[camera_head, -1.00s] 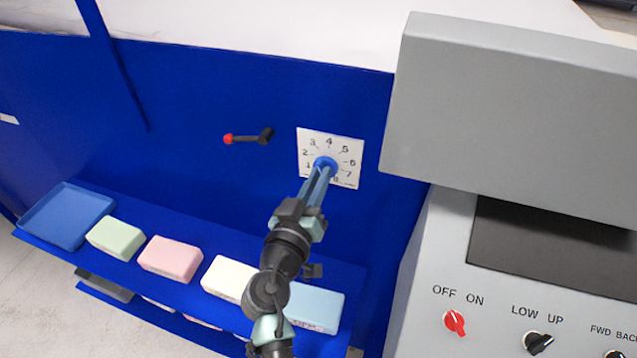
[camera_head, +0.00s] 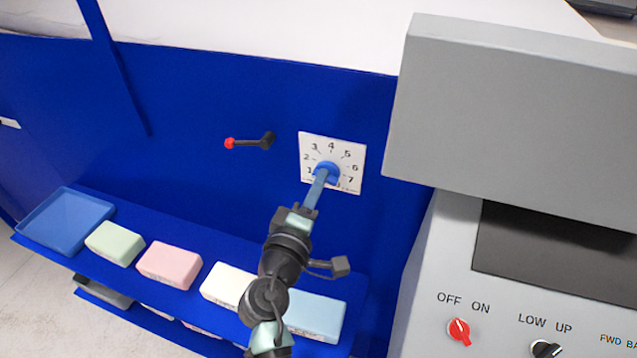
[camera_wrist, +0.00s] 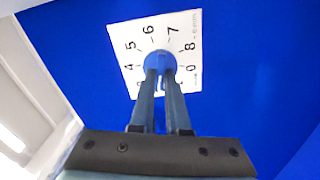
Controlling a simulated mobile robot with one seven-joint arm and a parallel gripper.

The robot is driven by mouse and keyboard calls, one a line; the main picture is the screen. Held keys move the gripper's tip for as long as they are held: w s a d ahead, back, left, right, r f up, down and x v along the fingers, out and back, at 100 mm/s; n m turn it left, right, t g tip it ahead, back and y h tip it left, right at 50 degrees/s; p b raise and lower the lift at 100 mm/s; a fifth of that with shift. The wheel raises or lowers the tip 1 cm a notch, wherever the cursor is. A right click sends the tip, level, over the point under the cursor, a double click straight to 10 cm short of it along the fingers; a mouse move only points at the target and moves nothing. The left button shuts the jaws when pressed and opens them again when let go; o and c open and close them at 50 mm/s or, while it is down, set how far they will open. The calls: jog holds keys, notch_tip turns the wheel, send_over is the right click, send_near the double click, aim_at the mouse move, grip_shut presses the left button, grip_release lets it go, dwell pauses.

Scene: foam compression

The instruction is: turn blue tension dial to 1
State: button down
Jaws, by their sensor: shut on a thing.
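The blue tension dial (camera_head: 327,170) sits on a white numbered plate (camera_head: 350,147) on the blue panel; it also shows in the wrist view (camera_wrist: 159,62). My gripper (camera_head: 321,178) reaches up to the dial from below. In the wrist view my gripper's two fingers (camera_wrist: 160,76) are closed on the dial's lower part.
A black lever with a red knob (camera_head: 230,143) is left of the plate. Below is a blue shelf with a blue tray (camera_head: 66,219) and green, pink, white and light blue foam blocks (camera_head: 316,318). A grey machine (camera_head: 500,110) stands close on the right.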

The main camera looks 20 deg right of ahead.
jog(key=shift+f+n+p, duration=0.2)
jog(key=shift+n+p, duration=0.9)
jog(key=shift+n, duration=3.2)
jog(key=c, duration=0.9)
grip_release()
